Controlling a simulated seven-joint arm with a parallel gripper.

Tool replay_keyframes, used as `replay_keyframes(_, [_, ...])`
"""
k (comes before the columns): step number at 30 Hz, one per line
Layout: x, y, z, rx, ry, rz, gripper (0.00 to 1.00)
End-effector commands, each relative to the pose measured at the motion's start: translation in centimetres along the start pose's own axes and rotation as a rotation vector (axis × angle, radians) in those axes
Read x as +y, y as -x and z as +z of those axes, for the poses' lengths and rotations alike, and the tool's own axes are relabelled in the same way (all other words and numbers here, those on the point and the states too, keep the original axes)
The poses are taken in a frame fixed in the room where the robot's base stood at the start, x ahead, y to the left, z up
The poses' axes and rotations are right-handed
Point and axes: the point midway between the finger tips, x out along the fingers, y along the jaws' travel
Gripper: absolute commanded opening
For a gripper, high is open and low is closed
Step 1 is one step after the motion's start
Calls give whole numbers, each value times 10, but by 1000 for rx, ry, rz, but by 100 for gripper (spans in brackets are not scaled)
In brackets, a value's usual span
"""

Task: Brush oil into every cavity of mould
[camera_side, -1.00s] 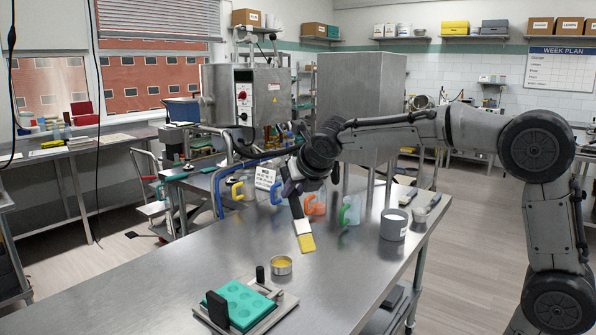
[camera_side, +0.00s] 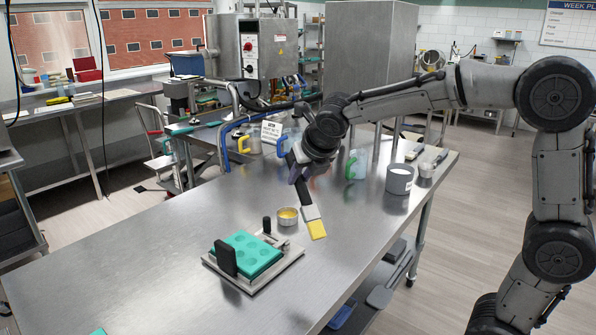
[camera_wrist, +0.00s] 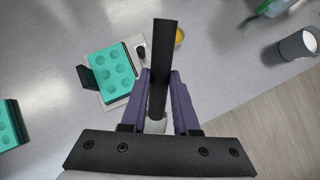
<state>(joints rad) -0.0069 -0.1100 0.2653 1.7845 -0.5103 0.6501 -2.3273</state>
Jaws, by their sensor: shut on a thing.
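My gripper (camera_wrist: 157,98) is shut on the dark handle of a brush (camera_side: 316,228). The brush hangs down over the table with its yellow bristles lowest, tilted, just right of the oil cup. The small round cup (camera_side: 287,216) holds yellow oil and also shows in the wrist view (camera_wrist: 180,36), partly behind the handle. The teal mould (camera_side: 250,257) with several round cavities sits on a light base plate (camera_side: 270,280) with dark upright knobs. The mould is left of the gripper in the wrist view (camera_wrist: 104,70). The bristles are hidden in the wrist view.
A grey pot (camera_side: 400,180) stands at the right, with a small metal bowl (camera_side: 426,170) beside it. Another teal mould (camera_wrist: 10,125) lies at the table's left. The table's left half is largely clear.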

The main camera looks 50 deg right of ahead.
Motion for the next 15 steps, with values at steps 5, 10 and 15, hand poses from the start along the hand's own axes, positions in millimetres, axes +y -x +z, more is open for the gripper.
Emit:
replay_keyframes(5, [-11, -6, 0, 23, -122, -95, 0])
replay_keyframes(10, [-32, -14, -4, 63, -382, -292, 0])
replay_keyframes(15, [-50, -17, -18, 96, -698, -511, 0])
